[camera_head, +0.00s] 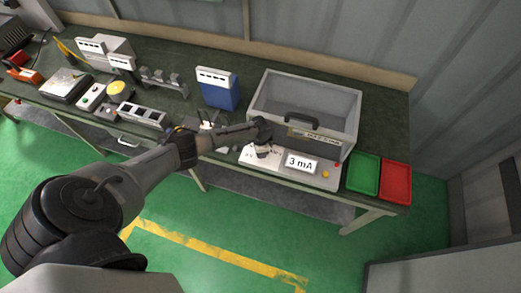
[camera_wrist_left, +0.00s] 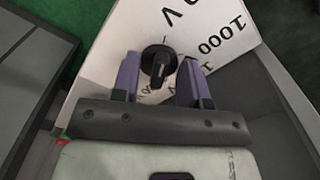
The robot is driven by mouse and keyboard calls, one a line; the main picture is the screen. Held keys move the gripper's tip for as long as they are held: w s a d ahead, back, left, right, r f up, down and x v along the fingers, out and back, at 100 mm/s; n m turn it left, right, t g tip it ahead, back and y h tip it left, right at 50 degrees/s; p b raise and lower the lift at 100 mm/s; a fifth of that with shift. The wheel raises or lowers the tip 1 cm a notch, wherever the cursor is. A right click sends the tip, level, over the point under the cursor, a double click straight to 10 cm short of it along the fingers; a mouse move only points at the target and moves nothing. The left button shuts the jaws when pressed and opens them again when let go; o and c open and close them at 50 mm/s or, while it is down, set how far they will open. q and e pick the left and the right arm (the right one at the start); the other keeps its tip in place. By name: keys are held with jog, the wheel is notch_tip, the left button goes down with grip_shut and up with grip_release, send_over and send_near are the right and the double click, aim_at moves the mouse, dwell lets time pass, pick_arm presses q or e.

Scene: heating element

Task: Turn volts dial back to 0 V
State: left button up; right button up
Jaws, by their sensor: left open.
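The volts dial (camera_wrist_left: 158,65) is a round black knob with a raised grip bar, on a white panel in the left wrist view. Rotated print reading "1000" and a "V" lies beside it. My left gripper (camera_wrist_left: 160,74) is open, with one finger on each side of the dial; I cannot tell whether they touch it. In the head view my left gripper (camera_head: 263,146) is over the left part of the tester's front panel (camera_head: 326,179) and hides the dial. The display (camera_head: 300,163) reads 3 mA. My right gripper is not in view.
The tester's grey open-looking box (camera_head: 345,100) with a black handle (camera_head: 301,118) rises behind the panel. Green (camera_head: 363,175) and red (camera_head: 395,182) trays lie to the right. A blue holder (camera_head: 218,93) and other bench equipment stand to the left.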

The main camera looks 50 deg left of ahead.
pick_arm(q)
notch_tip(320, 180, up, 14)
jog(key=p, duration=0.1)
dwell(0.5)
jog(key=shift+f, duration=0.1)
dwell(0.5)
